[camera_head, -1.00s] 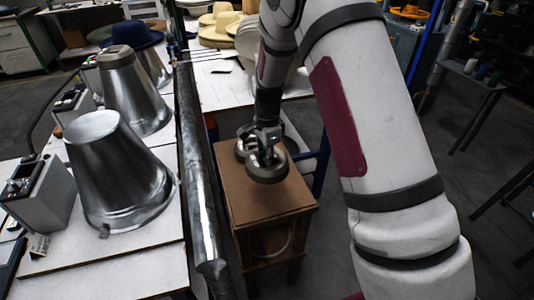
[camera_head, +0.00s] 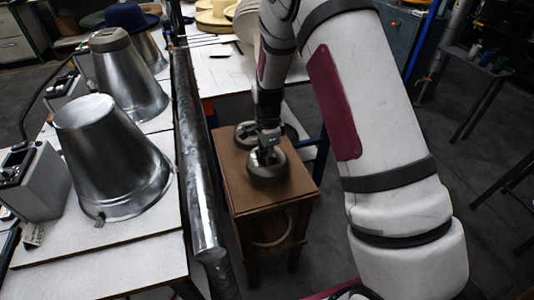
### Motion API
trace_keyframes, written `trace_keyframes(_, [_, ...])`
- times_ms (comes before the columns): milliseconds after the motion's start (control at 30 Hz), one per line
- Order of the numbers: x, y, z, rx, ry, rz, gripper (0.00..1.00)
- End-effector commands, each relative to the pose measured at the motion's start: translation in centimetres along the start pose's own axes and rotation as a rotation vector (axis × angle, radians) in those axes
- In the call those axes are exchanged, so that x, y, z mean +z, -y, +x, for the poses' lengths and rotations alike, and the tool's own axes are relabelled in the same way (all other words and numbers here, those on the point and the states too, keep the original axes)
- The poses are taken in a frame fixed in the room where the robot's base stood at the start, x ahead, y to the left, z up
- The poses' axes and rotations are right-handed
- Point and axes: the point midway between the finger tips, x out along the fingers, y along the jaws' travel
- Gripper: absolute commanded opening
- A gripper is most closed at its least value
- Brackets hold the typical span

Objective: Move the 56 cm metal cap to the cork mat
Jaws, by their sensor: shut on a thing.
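My gripper (camera_head: 267,156) points down and is shut on a round, dark grey metal cap (camera_head: 268,172) above the front part of a brown-topped wooden stand (camera_head: 247,187). I cannot tell whether this cap touches the stand top. A second, similar round metal cap (camera_head: 243,136) is just behind and to the left, near the back edge of the same stand. My gripper's wrist partly covers the second cap. No size mark is readable on either cap. I cannot make out a separate cork mat; the brown stand top looks plain.
A long metal rail (camera_head: 194,160) runs along the left side of the stand. Left of it, a pale worktable (camera_head: 120,252) holds large metal cones (camera_head: 113,155) and a grey box (camera_head: 38,183). Pale hats (camera_head: 215,20) lie at the back. Open floor is right of my arm.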

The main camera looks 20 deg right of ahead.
Motion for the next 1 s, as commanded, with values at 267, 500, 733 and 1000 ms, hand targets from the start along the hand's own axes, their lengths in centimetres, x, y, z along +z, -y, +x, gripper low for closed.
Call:
trace_keyframes(267, [0.1, 0.1, 2.2, -0.001, 0.001, 0.0, 0.0])
trace_keyframes(500, [0.0, 0.1, 3.5, -0.002, 0.0, -0.002, 0.0])
trace_keyframes(733, [0.0, 0.1, 4.1, -0.002, 0.0, -0.001, 0.0])
trace_keyframes(1000, [0.0, 0.1, 4.1, -0.002, 0.0, -0.001, 0.0])
